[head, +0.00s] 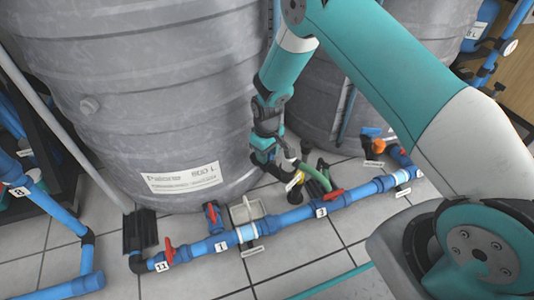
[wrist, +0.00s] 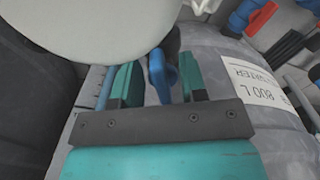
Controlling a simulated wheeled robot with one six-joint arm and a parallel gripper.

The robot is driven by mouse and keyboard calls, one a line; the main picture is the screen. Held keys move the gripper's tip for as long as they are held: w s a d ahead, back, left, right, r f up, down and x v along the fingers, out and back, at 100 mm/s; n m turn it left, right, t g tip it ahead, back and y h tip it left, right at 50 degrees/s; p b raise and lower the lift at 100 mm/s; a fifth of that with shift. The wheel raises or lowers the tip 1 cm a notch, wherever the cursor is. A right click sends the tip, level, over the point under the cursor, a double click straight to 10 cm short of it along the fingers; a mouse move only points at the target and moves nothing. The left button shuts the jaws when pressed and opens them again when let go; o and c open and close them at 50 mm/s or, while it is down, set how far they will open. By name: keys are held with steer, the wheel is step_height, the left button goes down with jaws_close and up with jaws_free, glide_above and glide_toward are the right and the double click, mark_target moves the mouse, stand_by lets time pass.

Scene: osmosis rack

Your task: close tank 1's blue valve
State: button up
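A blue valve handle (wrist: 160,75) shows in the wrist view, between the two teal fingers of my gripper (wrist: 160,82). The fingers are apart, one on each side of the handle. A gap shows on the left side; contact on the right side is unclear. In the head view my gripper (head: 263,157) hangs down at the lower right side of the large grey tank (head: 150,90), which bears an 800 L label. The blue handle cannot be clearly told from the gripper there. The valve's body is mostly hidden.
A blue pipe (head: 285,219) with number tags and red-handled valves (head: 168,247) runs along the tiled floor before the tank. A second grey tank (head: 318,95) stands close behind my arm. Blue piping (head: 55,212) is at the left. Free floor lies in front.

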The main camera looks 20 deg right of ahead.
jaws_close()
steer(key=m+p, duration=0.3)
steer(key=shift+s+a+r+m, duration=0.15)
steer(key=shift+a+m, duration=0.15)
steer(key=m+p, duration=0.1)
steer(key=m, duration=0.1)
steer(key=a+m+p, duration=0.1)
steer(key=m+p, duration=0.1)
steer(key=m, duration=0.2)
steer(key=m+p, duration=0.1)
steer(key=m, duration=0.2)
steer(key=shift+w+a+m, duration=0.25)
steer(key=shift+a+m, duration=0.1)
steer(key=shift+m, duration=0.05)
steer(key=shift+w+a+m+p, duration=0.15)
steer(key=shift+m+p, duration=0.15)
steer(key=shift+m, duration=0.8)
steer(key=shift+w+a+m+p, duration=0.1)
steer(key=shift+m+p, duration=0.15)
steer(key=shift+m, duration=0.85)
